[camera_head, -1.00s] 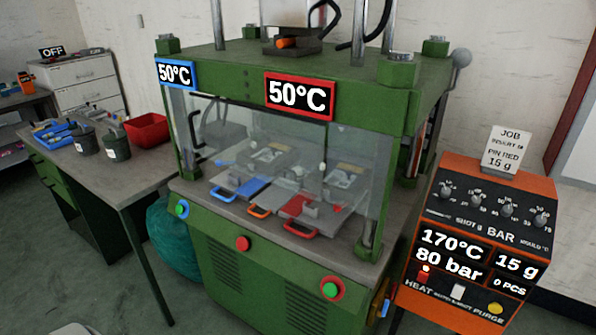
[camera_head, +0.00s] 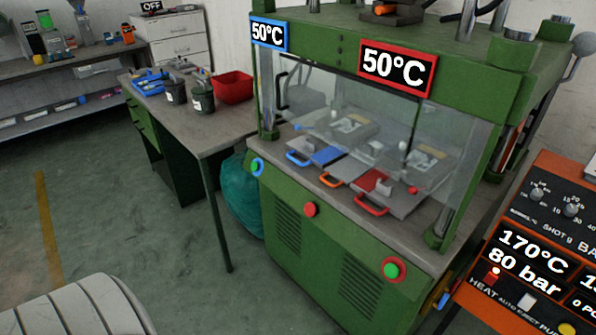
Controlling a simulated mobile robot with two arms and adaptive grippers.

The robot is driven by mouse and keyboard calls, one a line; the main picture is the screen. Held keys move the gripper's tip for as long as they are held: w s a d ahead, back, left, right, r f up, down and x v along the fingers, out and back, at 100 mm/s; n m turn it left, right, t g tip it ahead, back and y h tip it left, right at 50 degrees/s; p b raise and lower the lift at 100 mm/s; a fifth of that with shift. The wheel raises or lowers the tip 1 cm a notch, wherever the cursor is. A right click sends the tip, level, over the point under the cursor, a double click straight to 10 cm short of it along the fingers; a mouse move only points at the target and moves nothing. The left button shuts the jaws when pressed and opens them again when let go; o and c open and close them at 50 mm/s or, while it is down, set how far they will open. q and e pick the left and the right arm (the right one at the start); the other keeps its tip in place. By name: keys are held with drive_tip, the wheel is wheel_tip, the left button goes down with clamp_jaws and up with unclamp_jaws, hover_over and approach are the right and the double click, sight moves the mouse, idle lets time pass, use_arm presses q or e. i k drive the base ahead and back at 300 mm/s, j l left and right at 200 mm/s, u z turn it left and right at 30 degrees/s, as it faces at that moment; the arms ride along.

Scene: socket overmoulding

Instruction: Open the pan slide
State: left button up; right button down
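The green press (camera_head: 335,240) stands right of centre, with clear panels (camera_head: 400,125) in front of its work space. Behind them are slides with a blue handle (camera_head: 298,158), an orange handle (camera_head: 330,181) and a red handle (camera_head: 371,207). The blue plate (camera_head: 327,155) and the red plate (camera_head: 373,181) lie flat on the press bed. I cannot tell which of these is the pan slide. A black handle (camera_head: 281,92) is at the panel's left side. Neither of my grippers is in view.
A workbench (camera_head: 215,132) with dark pots (camera_head: 202,98) and a red bin (camera_head: 233,87) stands left of the press. A teal bag (camera_head: 243,195) is on the floor between them. An orange control box (camera_head: 560,170) is at the right. Floor at left is clear.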

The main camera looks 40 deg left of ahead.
sight(346, 170)
drive_tip(key=u, duration=1)
drive_tip(key=i+j, duration=0.1)
drive_tip(key=j+z, duration=0.05)
drive_tip(key=j, duration=0.05)
